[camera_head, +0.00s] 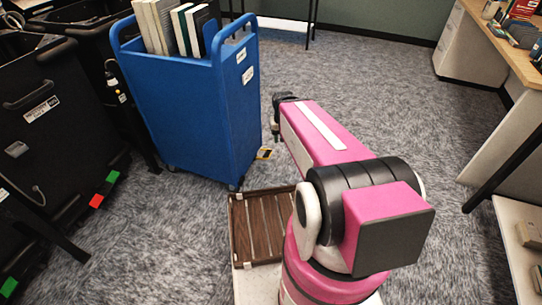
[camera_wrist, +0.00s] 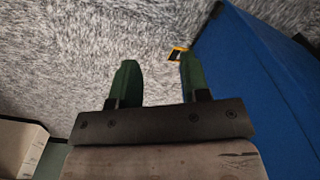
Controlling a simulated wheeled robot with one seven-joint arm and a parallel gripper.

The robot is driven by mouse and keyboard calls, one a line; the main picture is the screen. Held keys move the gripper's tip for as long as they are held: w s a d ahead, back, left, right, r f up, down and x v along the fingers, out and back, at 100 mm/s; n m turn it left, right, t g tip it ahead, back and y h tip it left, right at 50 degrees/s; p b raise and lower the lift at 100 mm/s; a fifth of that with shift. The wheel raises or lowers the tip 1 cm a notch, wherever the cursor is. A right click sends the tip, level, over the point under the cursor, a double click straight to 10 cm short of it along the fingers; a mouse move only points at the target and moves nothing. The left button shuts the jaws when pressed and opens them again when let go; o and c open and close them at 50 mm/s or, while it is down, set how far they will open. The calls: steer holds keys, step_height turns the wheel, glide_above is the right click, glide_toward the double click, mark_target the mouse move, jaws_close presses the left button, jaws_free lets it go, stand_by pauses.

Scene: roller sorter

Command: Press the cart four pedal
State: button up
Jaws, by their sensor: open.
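A blue cart (camera_head: 195,110) with books in its top stands left of my arm. White labels are on its end, too small to read, so I cannot tell if it is cart four. A small yellow-edged pedal (camera_head: 264,153) sticks out low at the cart's right side, near the floor. It also shows in the wrist view (camera_wrist: 177,54), just beyond the right fingertip, beside the blue cart wall (camera_wrist: 255,80). My gripper (camera_wrist: 155,75) is open and empty, its two green fingers apart over the carpet. In the head view my gripper (camera_head: 276,130) is small, beside the cart, above the pedal.
Black bins (camera_head: 50,115) stand at the left, with a red pedal (camera_head: 96,201) and a green pedal (camera_head: 112,177) at floor level. A brown slatted tray (camera_head: 262,228) lies before the cart. A desk (camera_head: 500,45) is at the right. Carpet between is clear.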

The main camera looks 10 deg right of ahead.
steer(key=shift+d, duration=0.35)
steer(key=shift+c, duration=0.3)
